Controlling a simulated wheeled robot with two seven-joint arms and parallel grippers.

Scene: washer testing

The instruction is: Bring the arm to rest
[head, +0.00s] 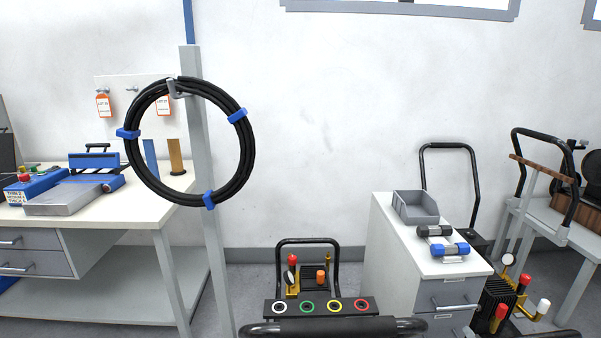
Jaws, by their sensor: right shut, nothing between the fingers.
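Neither of my grippers can be made out in the head view, and no arm of mine shows clearly. The task names no object besides the arm. A black hose coil (249,150) with blue clips hangs from a hook on a grey post (205,200) at the left. A dark panel (345,308) with white, green, yellow and red rings stands low at the bottom middle.
A workbench (110,213) with drawers stands at the left. A drawer cabinet (400,255) at the right carries a grey bin (416,207) and cylindrical parts (449,249). A black handle bar (335,327) crosses the bottom. Wall space in the middle is clear.

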